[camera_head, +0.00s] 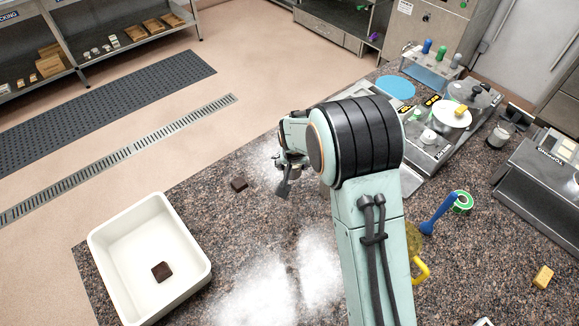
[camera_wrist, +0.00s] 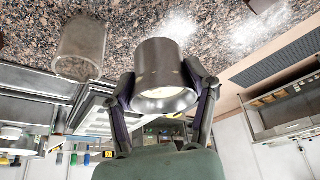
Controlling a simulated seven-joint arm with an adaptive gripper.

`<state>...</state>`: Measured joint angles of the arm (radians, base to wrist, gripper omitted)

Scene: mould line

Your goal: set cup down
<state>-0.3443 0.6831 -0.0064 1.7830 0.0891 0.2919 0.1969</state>
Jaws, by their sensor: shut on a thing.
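In the wrist view my gripper (camera_wrist: 163,90) is shut on a grey metal cup (camera_wrist: 165,57), with one finger on each side of it. The cup's round opening faces the wrist camera, and a pale inside shows. In the head view my gripper (camera_head: 285,180) is over the speckled counter (camera_head: 240,220), left of my arm's elbow. The cup is not clearly seen there. The gap between cup and counter cannot be told.
A white bin (camera_head: 105,245) with a dark brown block stands at the front left. Another dark block (camera_head: 239,184) lies near my gripper. A see-through vessel (camera_wrist: 80,47) stands beside the cup. Trays and a scale (camera_head: 452,112) crowd the right.

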